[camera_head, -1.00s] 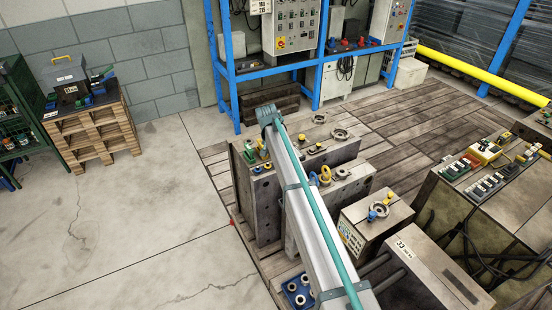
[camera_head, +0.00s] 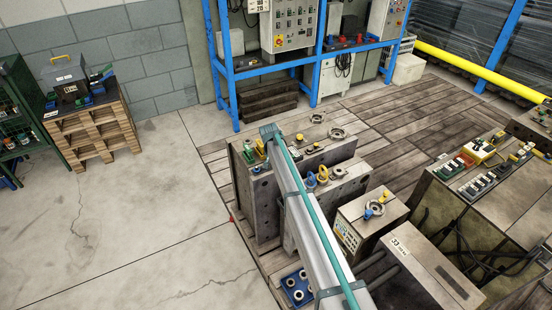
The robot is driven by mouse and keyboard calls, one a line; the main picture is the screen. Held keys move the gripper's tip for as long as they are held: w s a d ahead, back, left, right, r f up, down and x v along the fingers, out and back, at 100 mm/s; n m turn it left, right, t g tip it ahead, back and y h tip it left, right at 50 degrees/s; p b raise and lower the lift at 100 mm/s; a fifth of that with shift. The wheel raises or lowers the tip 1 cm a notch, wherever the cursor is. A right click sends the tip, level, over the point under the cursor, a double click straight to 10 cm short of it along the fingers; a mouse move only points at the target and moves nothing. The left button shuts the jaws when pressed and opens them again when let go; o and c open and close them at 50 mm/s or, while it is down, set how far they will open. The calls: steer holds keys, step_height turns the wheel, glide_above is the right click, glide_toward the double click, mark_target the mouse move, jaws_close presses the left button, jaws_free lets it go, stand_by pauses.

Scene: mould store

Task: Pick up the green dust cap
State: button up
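A small green piece (camera_head: 249,153) stands on the left end of the top of a grey mould block (camera_head: 262,202). It looks like the green dust cap, but it is too small to be sure. A long pale grey beam with a teal hose, which seems to be my arm, crosses in front of the blocks. Its blunt far end lies just right of the green piece in the picture. I cannot tell the depth between them. No gripper fingers can be made out; the beam hides part of the block tops.
Yellow and blue lifting rings (camera_head: 322,175) stand up from the blocks. A smaller block with a ring (camera_head: 374,209) and a bench with connectors (camera_head: 467,190) are to the right. A blue tray (camera_head: 284,287) lies low in front. The floor at left is clear.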

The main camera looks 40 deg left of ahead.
steer(key=c, duration=0.8)
steer(key=shift+c, duration=0.2)
steer(key=shift+r, duration=0.15)
steer(key=shift+r+b, duration=0.6)
steer(key=shift+b, duration=0.2)
steer(key=s+d+r+b, duration=0.5)
steer(key=s+d+r, duration=0.3)
steer(key=d+r, duration=0.3)
steer(key=shift+s+d+r+b, duration=0.15)
steer(key=shift+s+r+b, duration=0.1)
steer(key=shift+b, duration=0.15)
